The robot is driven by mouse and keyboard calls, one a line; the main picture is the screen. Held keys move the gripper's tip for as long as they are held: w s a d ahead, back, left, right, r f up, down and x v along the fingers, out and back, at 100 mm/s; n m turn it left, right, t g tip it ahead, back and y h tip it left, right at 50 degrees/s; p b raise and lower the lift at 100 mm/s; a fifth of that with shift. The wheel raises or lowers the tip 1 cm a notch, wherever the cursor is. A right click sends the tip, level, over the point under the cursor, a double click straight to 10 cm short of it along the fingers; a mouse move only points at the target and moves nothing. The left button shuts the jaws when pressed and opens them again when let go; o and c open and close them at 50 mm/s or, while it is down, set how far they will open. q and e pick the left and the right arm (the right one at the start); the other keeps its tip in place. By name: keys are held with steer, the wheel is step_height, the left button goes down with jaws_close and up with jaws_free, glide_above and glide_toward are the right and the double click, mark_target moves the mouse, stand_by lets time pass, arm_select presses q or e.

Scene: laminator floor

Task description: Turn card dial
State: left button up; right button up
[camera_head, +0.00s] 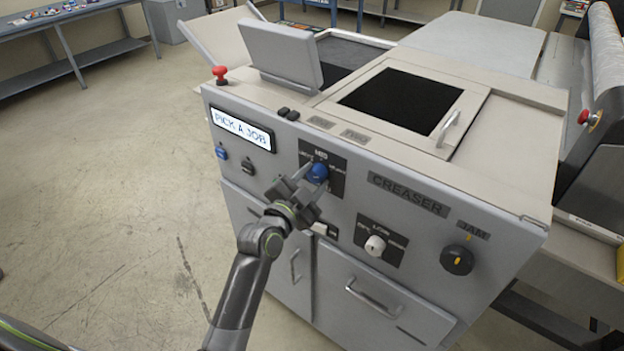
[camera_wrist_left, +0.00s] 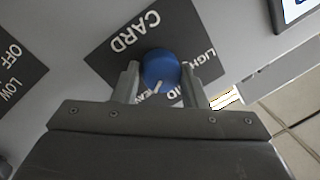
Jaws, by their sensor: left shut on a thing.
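The card dial (camera_head: 318,172) is a round blue knob on a dark label plate on the front of the grey creaser machine. In the left wrist view the blue knob (camera_wrist_left: 161,68) has a white pointer mark, and the word CARD stands on the plate beside it. My left gripper (camera_head: 309,180) is at the dial. In the left wrist view its two fingers (camera_wrist_left: 162,80) stand on either side of the knob, shut on it. My right gripper is not in view.
The creaser front (camera_head: 400,190) also carries a white knob (camera_head: 375,246), a black JAM knob (camera_head: 457,260), a lit display (camera_head: 241,129) reading PICK A JOB and small switches. A red button (camera_head: 219,73) stands on top. Open floor (camera_head: 120,180) lies to the left.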

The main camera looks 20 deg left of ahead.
arm_select(q)
steer(key=n+p, duration=0.2)
steer(key=shift+r+n, duration=0.2)
steer(key=shift+n, duration=0.1)
steer(key=n+p, duration=0.2)
steer(key=n, duration=0.1)
steer(key=shift+r+g, duration=0.1)
steer(key=shift+g, duration=0.3)
steer(key=n+p, duration=0.1)
steer(key=n, duration=0.2)
steer(key=shift+a+g+h, duration=0.1)
steer(key=shift+g+h, duration=0.2)
steer(key=shift+n+p, duration=0.7)
steer(key=shift+n, duration=0.5)
steer(key=o, duration=1)
steer(key=shift+w, duration=0.1)
steer(key=shift+c, duration=0.2)
